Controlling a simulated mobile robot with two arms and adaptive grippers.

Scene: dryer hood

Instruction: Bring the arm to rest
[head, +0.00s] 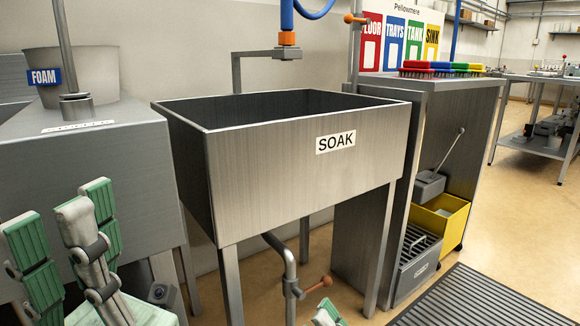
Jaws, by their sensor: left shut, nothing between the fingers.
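My left gripper (75,215) is at the lower left, its green-padded grey fingers pointing up. It is shut with nothing held, in front of the grey metal unit at the left. A small green and white tip (326,314), probably of my right gripper, shows at the bottom edge below the sink. The rest of it is out of the picture, so I cannot tell whether it is open or shut.
A steel sink marked SOAK (300,160) stands in the middle on legs. A FOAM bucket (85,75) is at the upper left. A steel cabinet (440,100) carries several coloured brushes (440,68). A dark ridged mat (490,302) lies at the lower right.

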